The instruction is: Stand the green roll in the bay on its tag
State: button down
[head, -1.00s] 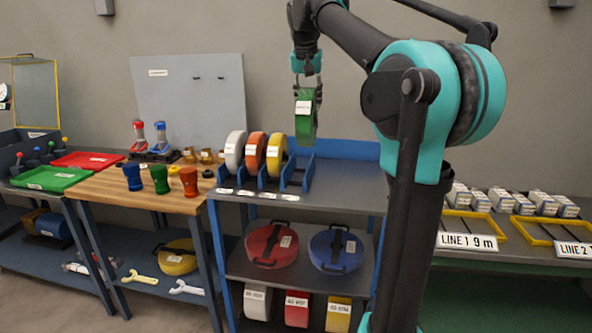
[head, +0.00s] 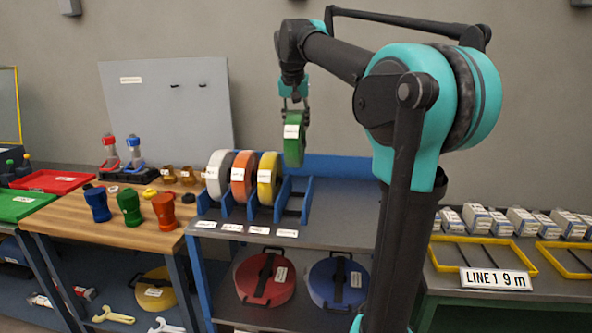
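The green roll (head: 293,143) hangs upright in my gripper (head: 294,108), which is shut on its top edge. A white label shows on the roll's face. It is held above the blue rack (head: 306,196) on the shelf unit, apart from it. White, orange and yellow rolls (head: 269,178) stand in the rack's bays from left to right. The bay right of the yellow roll is empty. Several white tags (head: 287,233) lie along the shelf's front edge, one in front of each bay; their print is too small to read.
The grey shelf (head: 345,222) right of the rack is clear. Red and blue round cases (head: 338,282) stand on the shelf below. The wooden bench (head: 150,232) at the left holds blue, green and red pieces. A table with boxes (head: 500,222) and yellow trays is at the right.

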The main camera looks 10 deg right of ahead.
aim_at(294, 135)
notch_tip(294, 135, down, 14)
jog(key=shift+f, duration=0.1)
dwell(0.5)
jog(key=c, duration=1)
grip_release()
jog(key=v, duration=1.2)
jog(key=shift+s, duration=0.1)
